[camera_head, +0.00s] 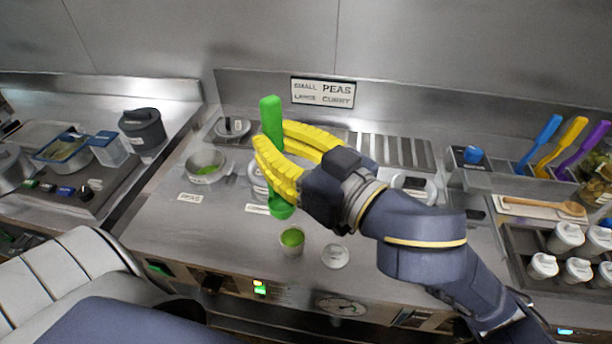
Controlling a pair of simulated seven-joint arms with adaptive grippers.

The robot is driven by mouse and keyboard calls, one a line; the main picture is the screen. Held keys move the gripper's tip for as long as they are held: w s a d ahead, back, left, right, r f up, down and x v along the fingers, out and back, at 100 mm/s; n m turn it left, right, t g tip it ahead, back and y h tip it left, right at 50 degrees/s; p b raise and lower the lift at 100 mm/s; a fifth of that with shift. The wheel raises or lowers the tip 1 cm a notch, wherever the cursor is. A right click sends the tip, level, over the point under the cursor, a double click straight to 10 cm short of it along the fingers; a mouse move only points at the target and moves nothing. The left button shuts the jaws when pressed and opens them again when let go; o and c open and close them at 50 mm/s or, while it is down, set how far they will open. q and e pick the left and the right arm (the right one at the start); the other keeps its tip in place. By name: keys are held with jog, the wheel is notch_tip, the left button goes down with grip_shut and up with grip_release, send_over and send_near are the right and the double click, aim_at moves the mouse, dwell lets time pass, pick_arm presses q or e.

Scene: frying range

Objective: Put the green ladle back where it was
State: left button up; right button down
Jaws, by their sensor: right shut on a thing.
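The green ladle (271,113) is upright in the yellow fingers of my right gripper (274,150). The gripper is shut on its handle. The ladle's bowl (281,209) hangs at the lower end, over the counter behind a small cup of green content (292,240). The fingers hide the middle of the handle. I cannot tell whether the bowl touches anything. My left gripper is not in view.
A pot with green content (205,165), labelled PEAS, is left of the ladle. A container behind the ladle is partly hidden. A round lid (335,256) lies by the cup. Blue, yellow and purple utensils (566,143) stand at the right, above several white-lidded jars (566,237).

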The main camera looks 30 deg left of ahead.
jog(key=shift+w+r, duration=0.15)
jog(key=w+d+m+t+h, duration=0.25)
jog(key=w+d, duration=0.25)
jog(key=w, duration=0.5)
jog(key=w+d+f+m+t+h, duration=0.1)
jog(key=w+d+m+t, duration=0.2)
jog(key=w, duration=0.7)
jog(key=w+d+m+t+h, duration=0.1)
jog(key=w+d+t, duration=0.2)
jog(key=w+d, duration=0.55)
jog(key=w+d+r+m+t+h, duration=0.2)
jog(key=w+d+h, duration=0.1)
jog(key=w+d, duration=1)
jog(key=w+d+r+m+t+h, duration=0.1)
jog(key=w+d+m+t+h, duration=0.2)
jog(key=w+d, duration=0.95)
notch_tip(320, 180, down, 19)
jog(key=g, duration=0.1)
jog(key=shift+w+a+h, duration=0.15)
jog(key=shift+w+h, duration=0.1)
jog(key=shift+h, duration=0.2)
jog(key=shift+f, duration=0.15)
jog(key=c, duration=1.2)
grip_release()
jog(key=shift+c, duration=0.2)
